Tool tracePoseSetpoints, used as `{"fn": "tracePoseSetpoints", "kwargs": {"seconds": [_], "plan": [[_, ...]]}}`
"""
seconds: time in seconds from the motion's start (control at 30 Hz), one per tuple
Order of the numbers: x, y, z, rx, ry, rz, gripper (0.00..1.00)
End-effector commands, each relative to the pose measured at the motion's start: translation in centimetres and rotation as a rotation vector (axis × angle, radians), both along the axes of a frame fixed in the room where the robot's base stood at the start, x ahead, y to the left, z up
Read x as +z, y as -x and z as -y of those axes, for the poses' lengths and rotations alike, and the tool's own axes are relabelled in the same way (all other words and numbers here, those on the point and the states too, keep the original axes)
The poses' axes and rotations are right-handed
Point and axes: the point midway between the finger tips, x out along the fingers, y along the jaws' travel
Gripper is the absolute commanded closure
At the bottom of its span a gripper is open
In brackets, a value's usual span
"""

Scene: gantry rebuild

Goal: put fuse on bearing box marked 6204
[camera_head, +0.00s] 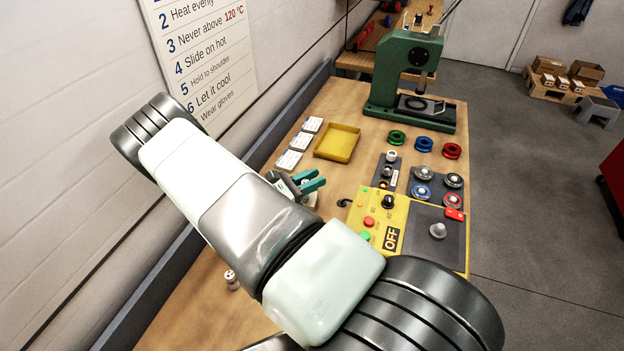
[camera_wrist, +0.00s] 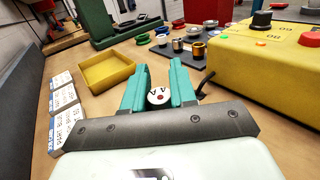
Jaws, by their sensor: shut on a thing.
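My gripper (camera_head: 316,184) has teal fingers and is low over the wooden bench; it also shows in the wrist view (camera_wrist: 158,82). It is shut on a fuse (camera_wrist: 158,97), a small white cylinder with a red dot and dark marks on its end face. The near box (camera_wrist: 68,127) is closest in the wrist view.
A yellow tray (camera_head: 338,144) stands right of the boxes. A green press (camera_head: 406,72) stands behind. A small white cylinder (camera_head: 231,279) stands at the near left.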

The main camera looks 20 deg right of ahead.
Motion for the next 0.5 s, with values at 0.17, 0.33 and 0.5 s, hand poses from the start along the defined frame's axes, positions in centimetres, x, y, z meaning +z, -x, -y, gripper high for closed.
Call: {"fn": "tracePoseSetpoints", "kwargs": {"seconds": [0.17,0.33,0.5], "plan": [[-0.23,0.0,-0.01,0.0,0.0,0.0,0.62],[-0.22,0.0,-0.01,0.0,0.0,0.0,0.48],[-0.19,-0.01,-0.01,0.0,0.0,0.0,0.48]]}}
